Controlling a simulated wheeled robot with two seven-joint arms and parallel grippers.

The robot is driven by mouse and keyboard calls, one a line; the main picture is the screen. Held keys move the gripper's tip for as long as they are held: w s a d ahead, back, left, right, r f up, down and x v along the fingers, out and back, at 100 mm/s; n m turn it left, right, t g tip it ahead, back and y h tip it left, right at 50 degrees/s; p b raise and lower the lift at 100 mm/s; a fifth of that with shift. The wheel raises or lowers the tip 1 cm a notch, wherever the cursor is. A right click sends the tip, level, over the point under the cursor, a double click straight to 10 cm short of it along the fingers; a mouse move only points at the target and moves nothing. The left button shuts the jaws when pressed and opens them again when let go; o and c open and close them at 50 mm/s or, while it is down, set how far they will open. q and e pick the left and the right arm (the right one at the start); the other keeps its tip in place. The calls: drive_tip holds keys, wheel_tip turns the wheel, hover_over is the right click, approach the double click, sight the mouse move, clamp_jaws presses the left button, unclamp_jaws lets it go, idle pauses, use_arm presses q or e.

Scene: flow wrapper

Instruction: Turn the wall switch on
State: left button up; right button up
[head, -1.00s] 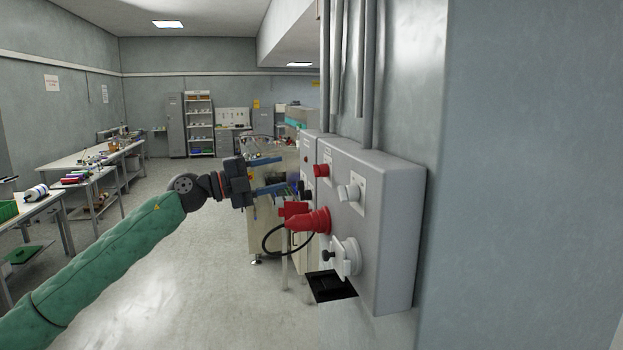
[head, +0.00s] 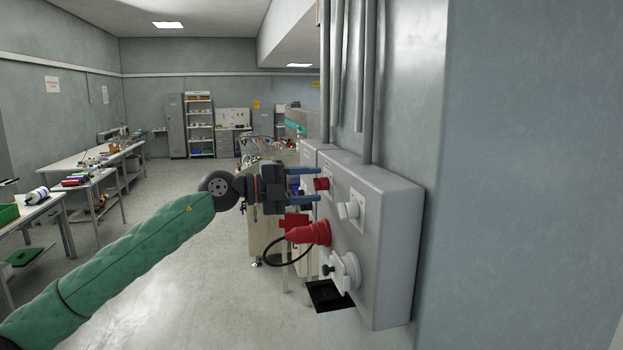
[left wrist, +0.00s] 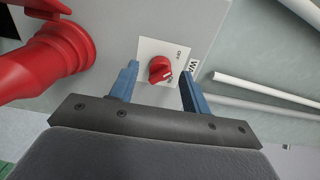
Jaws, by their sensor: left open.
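The wall switch is a red rotary knob (head: 321,184) on a pale square plate, on the face of a grey wall box (head: 395,240). In the left wrist view the knob (left wrist: 160,69) stands near the middle of its plate, with a label reading "OFF" and a partly hidden sign starting "WA". My left gripper (head: 310,184) is open, its blue fingers pointing at the box. In the left wrist view its fingertips (left wrist: 160,74) lie on either side of the knob, with gaps on both sides. My right gripper is out of view.
Below the switch, a large red plug (head: 310,233) with a black cable sticks out from the box. Grey pipes (head: 369,80) run up the wall.

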use_arm(q)
drive_tip(key=shift+w+d, duration=0.1)
drive_tip(key=shift+d, duration=0.3)
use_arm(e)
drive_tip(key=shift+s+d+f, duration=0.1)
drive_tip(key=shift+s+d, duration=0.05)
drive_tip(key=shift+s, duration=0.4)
use_arm(q)
drive_tip(key=c, duration=1)
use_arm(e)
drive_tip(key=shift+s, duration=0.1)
use_arm(q)
drive_tip(key=shift+f, duration=0.1)
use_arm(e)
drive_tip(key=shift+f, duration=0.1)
